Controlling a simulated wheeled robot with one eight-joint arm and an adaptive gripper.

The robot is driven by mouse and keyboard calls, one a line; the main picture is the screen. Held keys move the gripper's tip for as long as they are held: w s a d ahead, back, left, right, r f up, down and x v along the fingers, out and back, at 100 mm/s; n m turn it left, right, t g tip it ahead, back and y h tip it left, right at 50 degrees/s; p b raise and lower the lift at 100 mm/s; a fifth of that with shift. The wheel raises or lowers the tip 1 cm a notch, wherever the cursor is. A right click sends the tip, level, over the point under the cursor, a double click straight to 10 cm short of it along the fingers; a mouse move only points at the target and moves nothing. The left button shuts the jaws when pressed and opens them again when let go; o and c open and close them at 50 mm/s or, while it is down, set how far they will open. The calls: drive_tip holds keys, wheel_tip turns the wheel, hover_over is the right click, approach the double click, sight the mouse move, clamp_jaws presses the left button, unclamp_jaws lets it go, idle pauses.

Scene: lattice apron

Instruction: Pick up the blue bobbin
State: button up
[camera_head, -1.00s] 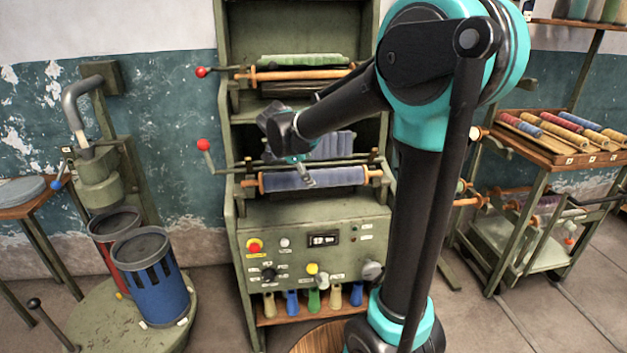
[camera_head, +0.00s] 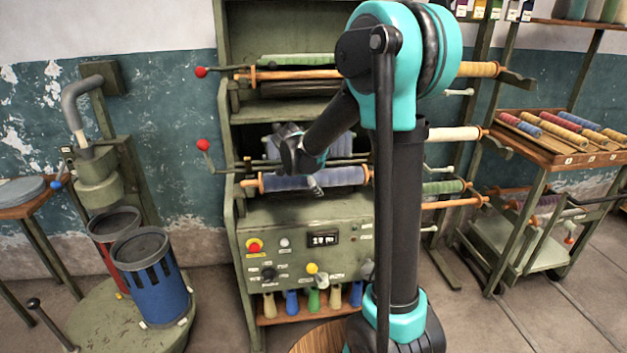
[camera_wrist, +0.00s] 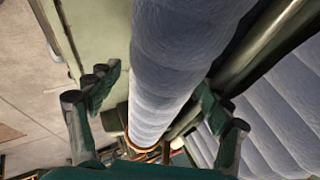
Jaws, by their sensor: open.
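A blue-grey bobbin (camera_head: 290,183) with orange end flanges lies across the front of the green machine, above its control panel. In the wrist view the bobbin (camera_wrist: 165,75) runs lengthwise between the two dark green fingers. My gripper (camera_head: 316,187) is at the bobbin's middle, open, with one finger on each side (camera_wrist: 155,105). Whether the fingers touch it cannot be told. A second blue-grey roll (camera_wrist: 280,110) lies behind a metal bar, at the right. Small blue bobbins (camera_head: 292,302) stand on the machine's bottom shelf.
The control panel (camera_head: 300,250) is just below the bobbin. Levers with red knobs (camera_head: 203,145) stick out at the left. A green roll (camera_head: 295,60) lies above. A rack of coloured rolls (camera_head: 565,135) stands at the right, blue and red bins (camera_head: 150,285) at the left.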

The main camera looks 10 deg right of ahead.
drive_tip(key=shift+c, duration=0.6)
drive_tip(key=c, duration=1.6)
